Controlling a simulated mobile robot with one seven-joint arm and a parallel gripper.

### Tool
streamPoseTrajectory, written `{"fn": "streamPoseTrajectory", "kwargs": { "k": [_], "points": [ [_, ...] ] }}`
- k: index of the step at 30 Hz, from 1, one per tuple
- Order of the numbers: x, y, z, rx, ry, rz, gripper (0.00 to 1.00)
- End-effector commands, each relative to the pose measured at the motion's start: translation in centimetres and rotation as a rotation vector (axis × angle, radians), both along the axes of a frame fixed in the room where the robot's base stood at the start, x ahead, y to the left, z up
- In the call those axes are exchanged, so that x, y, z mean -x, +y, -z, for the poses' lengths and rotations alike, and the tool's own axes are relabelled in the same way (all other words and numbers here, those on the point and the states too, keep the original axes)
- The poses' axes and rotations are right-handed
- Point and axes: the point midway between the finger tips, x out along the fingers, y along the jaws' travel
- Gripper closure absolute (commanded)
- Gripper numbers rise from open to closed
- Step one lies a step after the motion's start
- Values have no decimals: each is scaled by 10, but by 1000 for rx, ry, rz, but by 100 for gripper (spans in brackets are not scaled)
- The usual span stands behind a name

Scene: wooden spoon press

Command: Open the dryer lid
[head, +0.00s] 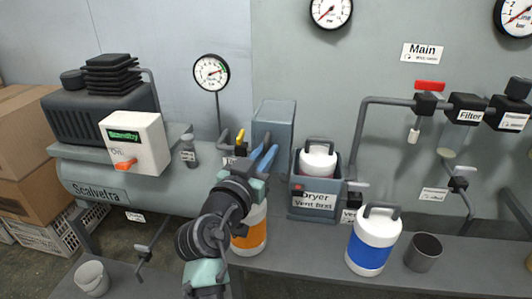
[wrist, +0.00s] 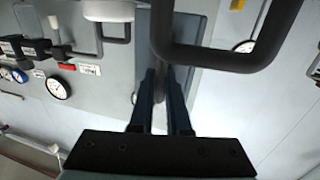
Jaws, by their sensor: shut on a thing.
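The dryer (head: 317,201) is a blue-grey box labelled "Dryer Vent first", open at the top. A white canister (head: 318,160) with a dark handle sits inside it. A blue-grey panel, seemingly the dryer lid (head: 273,117), stands upright at the dryer's left. My gripper (head: 267,156) is in front of this panel, its blue fingers pointing up. In the wrist view my gripper (wrist: 163,75) is closed around a thin dark bar, seemingly the lid handle (wrist: 160,88). The bar's ends are hidden.
A blue-banded canister (head: 370,246) and a dark cup (head: 424,252) stand on the bench right. A yellow-handled valve (head: 241,137) is left of the lid.

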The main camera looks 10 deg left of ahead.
Motion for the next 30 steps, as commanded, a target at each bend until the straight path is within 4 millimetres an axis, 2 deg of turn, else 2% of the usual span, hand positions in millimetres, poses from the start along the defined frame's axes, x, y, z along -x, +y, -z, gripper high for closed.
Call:
{"fn": "streamPoseTrajectory", "kwargs": {
  "k": [1, 2, 3, 4, 12, 17, 30],
  "points": [
    [0, 0, 0, -1, 1, -1, 100],
    [0, 0, 0, -1, 1, -1, 82],
    [0, 0, 0, -1, 1, -1, 75],
    [0, 0, 0, -1, 1, 0, 73],
    [1, 0, 0, -2, 0, 1, 73],
    [14, 3, 0, -1, 1, -1, 73],
    [102, 23, 0, 0, 1, -3, 73]
  ]
}}
